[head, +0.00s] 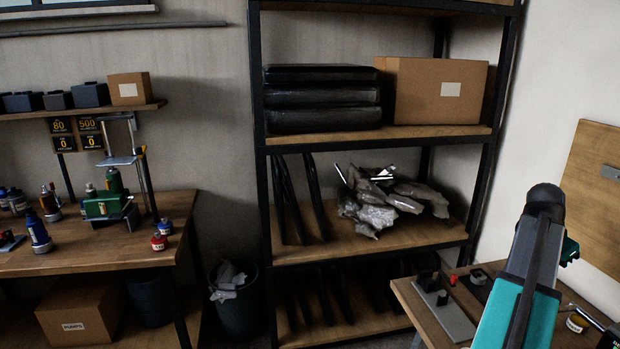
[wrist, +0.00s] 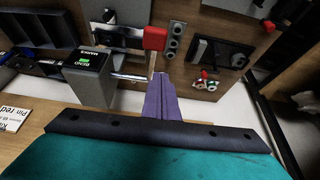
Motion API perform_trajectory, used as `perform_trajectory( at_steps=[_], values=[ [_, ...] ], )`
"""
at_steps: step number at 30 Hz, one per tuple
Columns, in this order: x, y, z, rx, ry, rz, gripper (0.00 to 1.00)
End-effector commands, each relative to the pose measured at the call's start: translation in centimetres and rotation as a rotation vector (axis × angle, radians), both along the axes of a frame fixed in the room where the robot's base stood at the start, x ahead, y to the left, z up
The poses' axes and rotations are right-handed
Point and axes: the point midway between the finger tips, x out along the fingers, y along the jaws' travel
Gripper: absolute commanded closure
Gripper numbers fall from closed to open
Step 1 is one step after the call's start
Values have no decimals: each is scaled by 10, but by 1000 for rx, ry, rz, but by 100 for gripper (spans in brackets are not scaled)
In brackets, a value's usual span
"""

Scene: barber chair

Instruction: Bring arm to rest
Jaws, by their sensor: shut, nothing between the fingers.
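My arm, with teal links and a dark joint, rises at the right of the head view in front of the right-hand workbench (head: 425,318). My gripper (wrist: 160,82) shows in the wrist view as two purple fingers pressed together, with nothing between them. A red block (wrist: 154,38) appears just above the fingertips in that view; whether they touch it I cannot tell. A grey box with a small green display (wrist: 90,75) is left of the fingers. The gripper's fingers cannot be made out in the head view.
A metal shelf rack (head: 375,252) with a cardboard box (head: 434,90) and crumpled grey material (head: 385,205) stands at the back. A workbench (head: 110,248) with bottles is at left, a bin (head: 237,310) between. A wooden board (head: 597,190) is on the right wall, near my arm.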

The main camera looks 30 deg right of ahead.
Motion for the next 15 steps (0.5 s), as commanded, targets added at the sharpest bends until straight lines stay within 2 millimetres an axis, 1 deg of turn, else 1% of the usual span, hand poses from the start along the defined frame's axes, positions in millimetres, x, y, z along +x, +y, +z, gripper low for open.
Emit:
perform_trajectory(
  at_steps=[1,5,9,11,12,14,15],
  values=[
    [12,5,-7,7,3,19,100],
    [50,20,-34,37,18,76,100],
    [93,46,-74,84,46,149,100],
    [111,59,-93,104,60,180,100],
    [122,68,-106,119,69,201,100],
    [138,83,-125,140,84,233,100],
    [148,94,-138,154,94,254,100]
  ],
)
